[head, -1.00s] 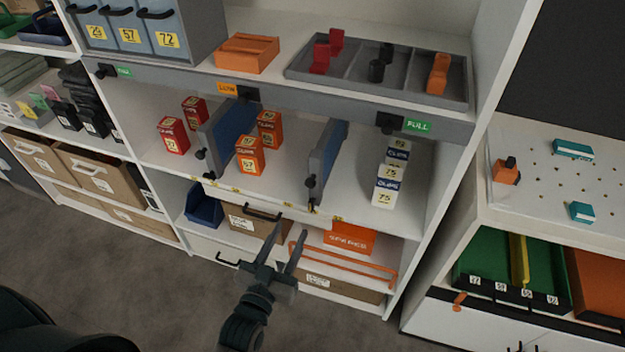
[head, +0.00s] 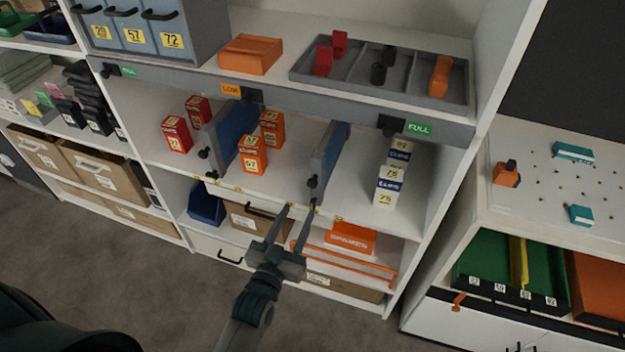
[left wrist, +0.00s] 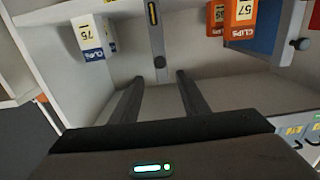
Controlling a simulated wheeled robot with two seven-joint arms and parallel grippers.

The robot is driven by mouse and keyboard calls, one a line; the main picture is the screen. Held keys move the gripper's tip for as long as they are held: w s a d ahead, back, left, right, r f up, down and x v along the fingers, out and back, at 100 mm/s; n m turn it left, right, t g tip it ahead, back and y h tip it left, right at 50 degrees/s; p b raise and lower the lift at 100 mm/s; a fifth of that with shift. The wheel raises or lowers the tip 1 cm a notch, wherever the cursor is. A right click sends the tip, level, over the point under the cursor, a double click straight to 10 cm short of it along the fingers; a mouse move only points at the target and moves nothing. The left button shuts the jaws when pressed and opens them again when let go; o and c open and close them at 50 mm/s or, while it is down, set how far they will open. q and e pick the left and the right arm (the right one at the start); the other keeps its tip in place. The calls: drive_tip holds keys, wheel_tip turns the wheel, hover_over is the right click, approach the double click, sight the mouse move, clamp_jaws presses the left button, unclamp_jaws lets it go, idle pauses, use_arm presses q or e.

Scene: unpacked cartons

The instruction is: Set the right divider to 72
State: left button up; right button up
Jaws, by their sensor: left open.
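The right divider (head: 330,158), a blue-grey upright panel with a dark knob at its front, stands on the middle shelf between the orange clip boxes (head: 253,155) and the white-and-blue clip boxes (head: 388,184). In the left wrist view the divider shows edge-on (left wrist: 157,35), its dark knob between my fingertips as seen from there. My left gripper (head: 301,207) is open and empty, its tips at the shelf's front edge by the divider's lower front end. Contact cannot be told. The left divider (head: 228,132) stands further left. My right gripper is not in view.
The shelf edge (head: 275,200) carries small yellow marks, too small to read. Red clip boxes (head: 177,134) stand left of the left divider. A grey rail (head: 300,105) with tags runs above. Below are a carton (head: 262,222) and an orange box (head: 350,238).

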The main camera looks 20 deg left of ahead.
sight(311, 185)
use_arm(q)
drive_tip(key=w+p, duration=0.1)
drive_tip(key=w, duration=0.5)
drive_tip(key=shift+d+r, duration=0.1)
drive_tip(key=w+p, duration=0.1)
drive_tip(key=w, duration=0.4)
drive_tip(key=shift+d, duration=0.1)
drive_tip(key=shift+w, duration=0.75)
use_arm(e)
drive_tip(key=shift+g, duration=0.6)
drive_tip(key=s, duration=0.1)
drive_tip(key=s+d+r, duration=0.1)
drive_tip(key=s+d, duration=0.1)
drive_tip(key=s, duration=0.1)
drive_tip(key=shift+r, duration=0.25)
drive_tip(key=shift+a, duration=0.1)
use_arm(q)
drive_tip(key=shift+c, duration=1.1)
clamp_jaws()
drive_tip(key=shift+d, duration=0.1)
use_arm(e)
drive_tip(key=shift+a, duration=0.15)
